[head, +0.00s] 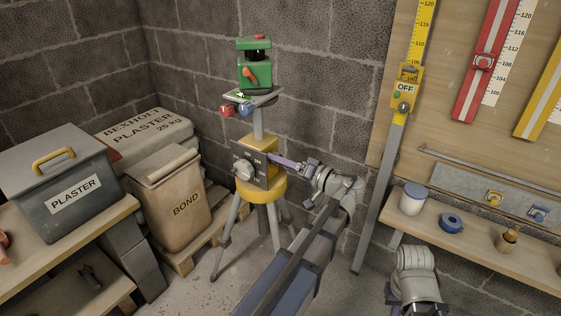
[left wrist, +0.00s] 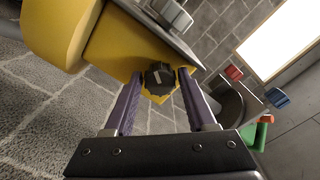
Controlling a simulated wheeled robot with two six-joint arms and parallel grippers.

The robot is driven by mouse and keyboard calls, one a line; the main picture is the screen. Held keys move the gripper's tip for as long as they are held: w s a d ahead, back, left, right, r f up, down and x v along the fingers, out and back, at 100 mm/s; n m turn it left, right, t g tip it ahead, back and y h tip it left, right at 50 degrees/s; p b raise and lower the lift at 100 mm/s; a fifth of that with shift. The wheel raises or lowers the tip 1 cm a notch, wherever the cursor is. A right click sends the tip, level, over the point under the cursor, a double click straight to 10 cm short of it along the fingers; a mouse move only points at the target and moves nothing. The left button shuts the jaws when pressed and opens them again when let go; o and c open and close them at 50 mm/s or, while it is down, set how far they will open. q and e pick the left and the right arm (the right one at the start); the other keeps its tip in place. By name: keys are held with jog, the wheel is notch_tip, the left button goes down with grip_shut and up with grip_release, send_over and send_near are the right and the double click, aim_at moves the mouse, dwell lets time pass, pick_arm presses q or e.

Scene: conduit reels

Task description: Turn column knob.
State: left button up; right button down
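A tripod stand (head: 263,190) with a yellow body holds a dark panel with a grey dial (head: 244,171). A green device (head: 254,72) sits on top of its column. In the left wrist view a black, lobed knob (left wrist: 159,78) sticks out of the yellow body (left wrist: 112,48). My left gripper (head: 283,162) reaches to the right side of the body. In the left wrist view its purple fingers (left wrist: 160,82) stand on either side of the knob, apparently with slim gaps. In the head view the knob is hidden. My right gripper is mostly cut off at the bottom edge (head: 412,308).
A red knob (head: 226,111) and a blue knob (head: 245,108) sit below the green device. A bond bag (head: 180,200) and a plaster bin (head: 66,185) stand left. A shelf (head: 480,240) with a jar is right. A yellow-topped measuring staff (head: 390,165) leans near my left arm.

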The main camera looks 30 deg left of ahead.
pick_arm(q)
jog(key=d, duration=0.7)
jog(key=shift+s+d, duration=0.3)
jog(key=shift+d, duration=0.1)
